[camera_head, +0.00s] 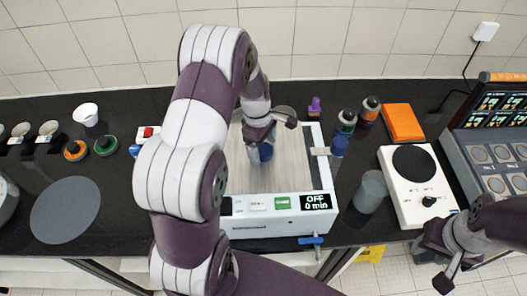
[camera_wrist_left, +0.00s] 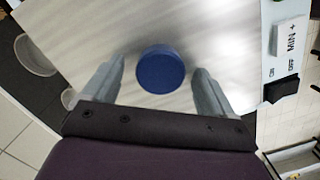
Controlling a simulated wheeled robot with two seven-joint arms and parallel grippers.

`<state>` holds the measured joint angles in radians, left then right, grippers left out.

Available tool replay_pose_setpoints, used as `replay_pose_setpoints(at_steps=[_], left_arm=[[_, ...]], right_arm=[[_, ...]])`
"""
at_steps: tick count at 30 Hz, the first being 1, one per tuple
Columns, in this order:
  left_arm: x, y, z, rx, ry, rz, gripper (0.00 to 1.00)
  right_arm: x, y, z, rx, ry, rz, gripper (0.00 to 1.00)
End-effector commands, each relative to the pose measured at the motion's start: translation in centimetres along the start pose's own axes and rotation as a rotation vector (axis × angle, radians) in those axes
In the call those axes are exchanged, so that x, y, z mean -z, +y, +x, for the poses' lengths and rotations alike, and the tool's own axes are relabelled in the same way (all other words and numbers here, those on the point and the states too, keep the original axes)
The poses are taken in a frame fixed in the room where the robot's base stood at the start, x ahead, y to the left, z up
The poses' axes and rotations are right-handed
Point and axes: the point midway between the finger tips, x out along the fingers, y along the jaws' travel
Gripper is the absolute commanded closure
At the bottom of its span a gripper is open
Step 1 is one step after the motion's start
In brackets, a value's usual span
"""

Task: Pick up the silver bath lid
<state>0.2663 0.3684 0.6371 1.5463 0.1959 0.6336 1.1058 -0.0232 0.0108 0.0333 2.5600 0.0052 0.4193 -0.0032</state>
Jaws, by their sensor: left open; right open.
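The silver bath lid (camera_head: 292,168) is a flat brushed-metal plate on top of the white bath, partly hidden by my left arm. It fills much of the left wrist view (camera_wrist_left: 225,38). Its round blue knob (camera_wrist_left: 160,70) shows there between the fingers of my left gripper (camera_wrist_left: 159,84), with a gap on each side. The left gripper is open and empty, over the lid. In the head view the knob (camera_head: 265,152) is partly covered by the gripper (camera_head: 261,138). My right gripper (camera_head: 446,268) is open and empty at the lower right, away from the lid.
The bath's front panel (camera_head: 268,203) reads OFF, 0 min. A grey disc (camera_head: 65,210) lies on the black bench at left.

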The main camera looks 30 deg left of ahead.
Motion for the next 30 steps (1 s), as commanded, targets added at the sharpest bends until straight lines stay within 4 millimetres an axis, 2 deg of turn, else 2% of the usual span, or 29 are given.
replay_pose_setpoints(at_steps=[2,6,9,19,23,26,30], left_arm=[[0.0,0.0,0.0,0.000,0.000,0.000,0.17],[0.0,0.0,0.0,0.000,0.000,0.000,0.63],[0.0,0.0,0.0,0.000,0.000,0.000,0.93],[0.0,0.1,-0.5,-0.002,0.001,0.001,0.93],[-0.2,0.1,-2.0,-0.004,0.001,0.002,0.93],[-0.4,0.1,-3.9,-0.006,0.002,0.002,0.93],[-3.6,-1.6,-5.3,-0.003,0.001,0.006,0.93]], right_arm=[[0.0,0.0,0.1,0.000,0.000,0.000,0.57],[0.0,0.0,0.1,0.000,0.000,0.000,0.57],[0.0,0.0,0.1,0.000,0.000,0.000,0.57],[-0.1,0.0,0.5,0.000,0.000,0.000,0.57],[-0.2,0.0,1.4,0.000,0.000,0.000,0.57],[-0.3,0.0,2.4,0.000,0.000,0.000,0.57],[-0.4,0.0,3.5,0.000,0.000,0.000,0.57]])
